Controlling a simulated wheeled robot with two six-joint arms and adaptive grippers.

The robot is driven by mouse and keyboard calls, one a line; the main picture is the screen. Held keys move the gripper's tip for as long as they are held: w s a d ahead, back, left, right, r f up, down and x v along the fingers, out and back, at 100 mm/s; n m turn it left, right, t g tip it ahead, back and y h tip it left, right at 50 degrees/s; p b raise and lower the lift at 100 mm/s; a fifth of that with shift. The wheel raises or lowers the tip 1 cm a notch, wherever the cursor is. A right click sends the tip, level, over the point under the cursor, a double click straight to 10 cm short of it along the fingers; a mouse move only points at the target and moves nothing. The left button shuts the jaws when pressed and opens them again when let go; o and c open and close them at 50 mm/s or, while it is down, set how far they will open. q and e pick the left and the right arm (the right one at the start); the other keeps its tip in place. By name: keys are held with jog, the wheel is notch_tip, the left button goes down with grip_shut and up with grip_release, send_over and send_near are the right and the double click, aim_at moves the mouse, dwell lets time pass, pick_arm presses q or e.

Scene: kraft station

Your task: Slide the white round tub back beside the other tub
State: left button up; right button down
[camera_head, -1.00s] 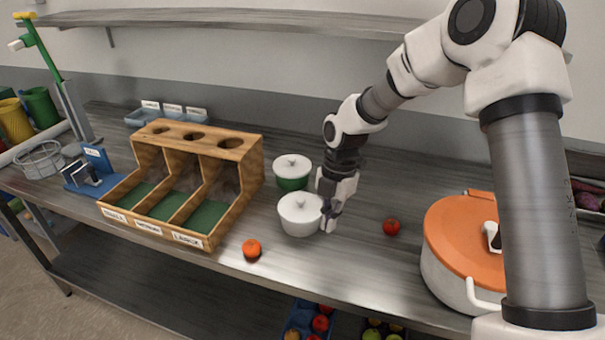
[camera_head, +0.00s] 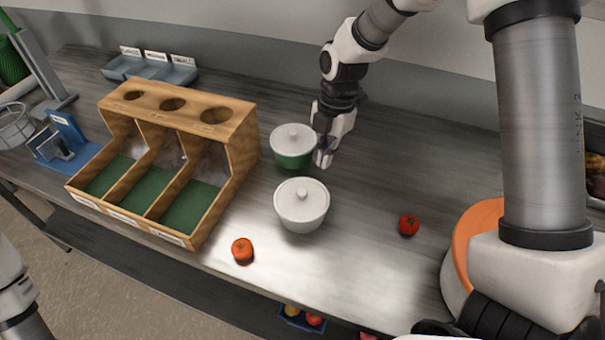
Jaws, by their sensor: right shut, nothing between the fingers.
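The white round tub (camera_head: 302,210), with a knobbed lid, stands upright on the steel counter. The other tub (camera_head: 292,155), green with a white knobbed lid, stands behind it, with a small gap between them. My right gripper (camera_head: 323,158) is shut and empty, pointing down just right of the green tub and behind the white tub. It appears apart from the white tub; whether it touches the green one I cannot tell. Part of my left arm shows at the lower left edge, but its gripper is out of view.
A wooden three-bay dispenser (camera_head: 239,127) stands left of the tubs. An orange fruit (camera_head: 242,250) lies in front, and a red tomato (camera_head: 409,225) lies to the right. The counter between tubs and tomato is clear.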

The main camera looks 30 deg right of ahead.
aim_at(301, 191)
jog(key=s+a+p, duration=0.1)
jog(key=a, duration=0.1)
jog(key=s+a, duration=0.1)
jog(key=a, duration=0.1)
jog(key=s+a+p, duration=0.1)
jog(key=a, duration=0.2)
jog(key=shift+f+p, duration=0.15)
jog(key=shift+p, duration=0.15)
jog(key=shift+a+f+b, duration=0.1)
jog(key=shift+f+b, duration=0.65)
jog(key=shift+f, duration=0.05)
jog(key=shift+w, duration=0.1)
jog(key=d+p, duration=0.1)
jog(key=w+d+p, duration=0.1)
jog(key=d, duration=0.1)
jog(key=d+p, duration=0.1)
jog(key=shift+w+d+r, duration=0.2)
jog(key=shift+w+r, duration=0.15)
jog(key=shift+w, duration=0.05)
jog(key=w+d+p, duration=0.1)
jog(key=w+d, duration=0.4)
jog(key=d, duration=0.7)
jog(key=shift+d+f, duration=0.3)
jog(key=shift+f, duration=0.1)
jog(key=shift+r, duration=0.1)
